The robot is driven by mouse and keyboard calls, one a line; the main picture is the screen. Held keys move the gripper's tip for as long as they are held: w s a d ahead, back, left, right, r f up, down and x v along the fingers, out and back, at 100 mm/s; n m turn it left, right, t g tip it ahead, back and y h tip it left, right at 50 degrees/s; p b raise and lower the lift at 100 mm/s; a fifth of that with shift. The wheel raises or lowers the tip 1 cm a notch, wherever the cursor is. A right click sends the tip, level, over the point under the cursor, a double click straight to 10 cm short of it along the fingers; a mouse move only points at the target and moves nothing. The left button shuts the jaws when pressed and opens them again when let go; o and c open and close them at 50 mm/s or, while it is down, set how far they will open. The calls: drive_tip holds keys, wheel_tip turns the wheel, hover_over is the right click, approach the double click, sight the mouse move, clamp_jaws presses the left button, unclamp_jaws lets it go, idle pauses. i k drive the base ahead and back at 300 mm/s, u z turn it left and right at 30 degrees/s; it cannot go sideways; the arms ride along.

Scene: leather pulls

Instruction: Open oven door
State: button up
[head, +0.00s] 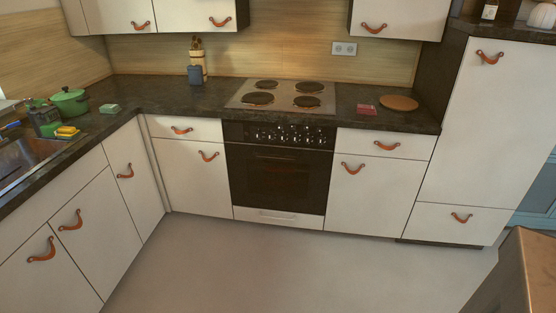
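The oven (279,170) is built into the white cabinets along the back wall, a little right of the middle of the head view. Its dark glass door (277,182) looks shut, flush with the cabinet fronts. A row of knobs (290,134) sits on the control panel above the door. The door's handle is hard to make out against the dark front. A pale drawer front (278,216) lies under the door. My gripper does not show in this view.
Grey floor in front of the oven is clear. White cabinets with orange leather pulls (352,168) flank it. A wooden table corner (525,275) stands at the lower right. The hob (283,96) above is empty. A sink (25,160) is at left.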

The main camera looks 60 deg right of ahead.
sight(237, 155)
drive_tip(key=z, duration=0.05)
drive_tip(key=i, duration=0.9)
drive_tip(key=u, duration=0.1)
